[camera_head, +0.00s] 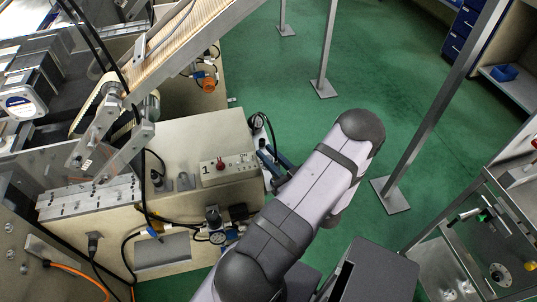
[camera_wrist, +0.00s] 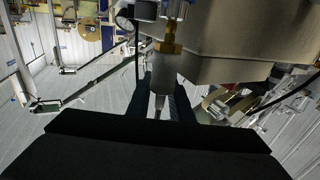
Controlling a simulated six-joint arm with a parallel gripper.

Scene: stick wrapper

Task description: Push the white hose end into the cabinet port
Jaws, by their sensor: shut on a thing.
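In the wrist view my gripper (camera_wrist: 160,108) is shut on a pale grey-white piece, the white hose end (camera_wrist: 165,72), between its dark fingers. The hose end lies directly below a brass fitting (camera_wrist: 169,47) at the beige cabinet (camera_wrist: 235,42). Whether the two touch or are just lined up, I cannot tell. In the head view the cabinet (camera_head: 120,222) stands left of my arm, and part of my dark gripper shows close to its right side. My arm hides the hose end there. I cannot make out the port opening in either view.
A round gauge (camera_head: 217,237) and black hoses are on the cabinet's front. A slanted conveyor (camera_head: 180,45) rises behind. Metal posts (camera_head: 325,88) stand on the open green floor; a metal frame with shelves is at right.

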